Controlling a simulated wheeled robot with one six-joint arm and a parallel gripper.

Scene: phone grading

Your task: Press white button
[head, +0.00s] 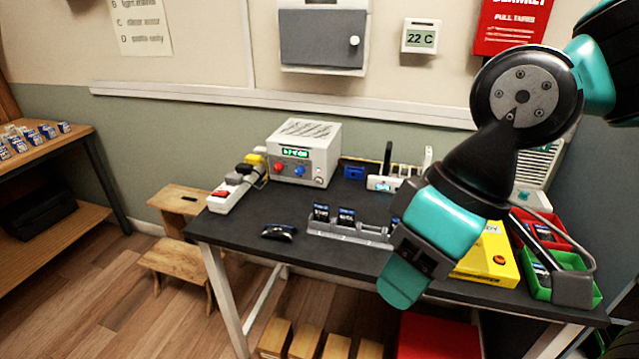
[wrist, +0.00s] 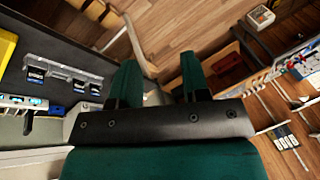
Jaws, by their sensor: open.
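A light grey box (head: 308,148) with a lit green display stands at the back left of the dark table. Its front carries a red button or knob (head: 278,168) and a blue one (head: 301,171). A pale spot beside the blue one may be a white button, but it is too small to tell. My gripper (head: 403,284) is in front of the table's near edge, to the right of and well apart from the box. In the wrist view my gripper (wrist: 160,75) shows two teal fingers spread apart with nothing between them.
A grey holder (head: 345,230) with dark phone-like pieces stands mid-table. A power strip (head: 230,196) lies left of the grey box. A yellow box (head: 488,258), red bin (head: 548,238) and green bin (head: 570,262) are on the right. A wooden step stool (head: 165,258) stands left.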

